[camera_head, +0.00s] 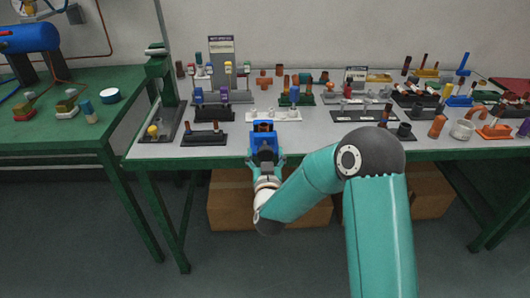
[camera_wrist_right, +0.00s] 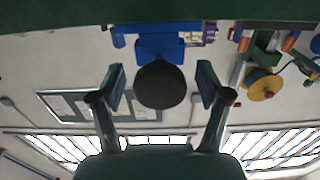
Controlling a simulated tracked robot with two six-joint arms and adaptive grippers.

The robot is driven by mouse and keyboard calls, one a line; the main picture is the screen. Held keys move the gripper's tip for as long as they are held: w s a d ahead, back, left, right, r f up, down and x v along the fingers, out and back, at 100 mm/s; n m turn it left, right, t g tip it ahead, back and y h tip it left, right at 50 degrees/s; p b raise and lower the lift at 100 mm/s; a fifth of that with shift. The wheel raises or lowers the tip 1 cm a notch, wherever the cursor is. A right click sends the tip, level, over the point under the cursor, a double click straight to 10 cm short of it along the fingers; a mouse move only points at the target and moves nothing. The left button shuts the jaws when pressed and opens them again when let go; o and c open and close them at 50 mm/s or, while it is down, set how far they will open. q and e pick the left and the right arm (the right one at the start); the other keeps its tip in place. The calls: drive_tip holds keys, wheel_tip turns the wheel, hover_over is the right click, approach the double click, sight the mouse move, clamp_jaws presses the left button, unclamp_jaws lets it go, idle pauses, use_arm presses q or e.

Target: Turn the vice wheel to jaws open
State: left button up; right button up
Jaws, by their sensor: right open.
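A blue vice (camera_head: 262,130) sits at the front edge of the grey-topped green table. In the right wrist view its blue body (camera_wrist_right: 156,47) shows behind a dark round wheel (camera_wrist_right: 160,87), which faces the camera. My right gripper (camera_head: 266,157) is at the vice's front side in the head view. In the wrist view the right gripper (camera_wrist_right: 160,83) is open, with one finger on each side of the wheel and a visible gap at both sides. The wheel is hidden in the head view, and the jaw gap is unclear. My left gripper is not in view.
The table (camera_head: 220,160) holds several stands with small parts behind and beside the vice. A green post (camera_head: 162,75) rises at its left end. A second green table (camera_head: 60,112) with a blue tank (camera_head: 30,38) stands left. Cardboard boxes (camera_head: 228,200) lie below.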

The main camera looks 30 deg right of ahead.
drive_tip(key=shift+c, duration=0.3)
drive_tip(key=c, duration=1.1)
drive_tip(key=shift+f+n+b, duration=0.1)
drive_tip(key=shift+n+b, duration=0.8)
drive_tip(key=shift+n, duration=0.4)
drive_tip(key=n+b, duration=0.1)
drive_tip(key=n, duration=0.1)
drive_tip(key=shift+n, duration=0.3)
drive_tip(key=n, duration=0.3)
drive_tip(key=shift+n, duration=2.4)
